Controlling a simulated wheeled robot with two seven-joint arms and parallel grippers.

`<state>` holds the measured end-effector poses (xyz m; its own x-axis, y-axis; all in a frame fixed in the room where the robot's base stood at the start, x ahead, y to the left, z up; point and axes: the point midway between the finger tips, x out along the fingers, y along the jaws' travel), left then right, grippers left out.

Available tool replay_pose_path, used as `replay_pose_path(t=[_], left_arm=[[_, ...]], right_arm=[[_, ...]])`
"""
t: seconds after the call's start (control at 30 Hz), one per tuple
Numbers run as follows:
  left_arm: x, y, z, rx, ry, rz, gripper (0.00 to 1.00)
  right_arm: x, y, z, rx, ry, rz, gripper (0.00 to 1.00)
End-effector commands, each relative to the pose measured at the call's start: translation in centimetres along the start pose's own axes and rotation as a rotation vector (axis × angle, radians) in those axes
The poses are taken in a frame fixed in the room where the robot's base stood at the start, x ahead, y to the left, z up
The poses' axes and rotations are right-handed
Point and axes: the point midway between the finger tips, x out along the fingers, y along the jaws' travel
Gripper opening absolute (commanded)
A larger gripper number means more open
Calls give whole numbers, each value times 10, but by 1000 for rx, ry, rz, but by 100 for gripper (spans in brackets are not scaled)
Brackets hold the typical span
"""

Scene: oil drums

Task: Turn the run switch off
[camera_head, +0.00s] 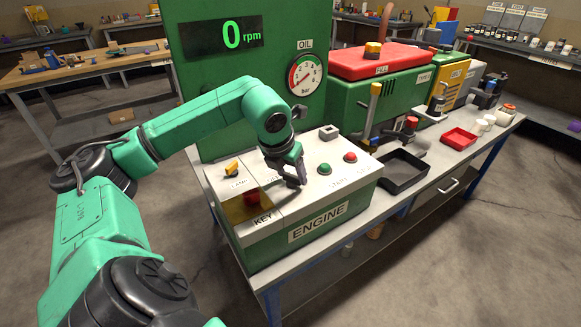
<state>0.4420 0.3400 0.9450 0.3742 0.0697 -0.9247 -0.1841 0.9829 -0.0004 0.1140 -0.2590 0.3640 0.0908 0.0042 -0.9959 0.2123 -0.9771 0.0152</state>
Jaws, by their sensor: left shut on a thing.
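The engine panel (320,190) is a white-topped green box with an "ENGINE" plate. My left gripper (292,181) points down onto the panel top, between the yellow lamp switch and the green start button. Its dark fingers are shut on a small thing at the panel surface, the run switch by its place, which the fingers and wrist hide. The label beside it is partly covered, and I cannot tell which way the switch is set. The rpm display (222,36) reads 0. My right gripper is not in view.
The green start button (325,168), a red button (350,157) and the yellow lamp switch (232,168) are close by. A red key knob (252,198) sits at the front left. The oil gauge (305,75) stands behind. A black tray (403,172) lies to the right.

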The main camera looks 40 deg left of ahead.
Motion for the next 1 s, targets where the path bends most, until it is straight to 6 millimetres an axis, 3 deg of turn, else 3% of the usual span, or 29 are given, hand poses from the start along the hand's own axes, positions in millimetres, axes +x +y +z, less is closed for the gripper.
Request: replay_pose_path(t=[0.63, 0.67, 0.7, 0.73, 1.0], left_arm=[[-2, 1, 3, -60, -11, 24, 9], [-2, 1, 3, -60, -11, 24, 73], [-2, 1, 3, -60, -11, 24, 88], [-2, 1, 3, -59, -10, 24, 95], [-1, 0, 1, -57, -5, 24, 95]], right_arm=[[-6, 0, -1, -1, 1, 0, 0], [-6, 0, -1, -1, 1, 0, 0], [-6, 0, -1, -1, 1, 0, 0], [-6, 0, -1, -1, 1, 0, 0], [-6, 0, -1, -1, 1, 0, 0]])
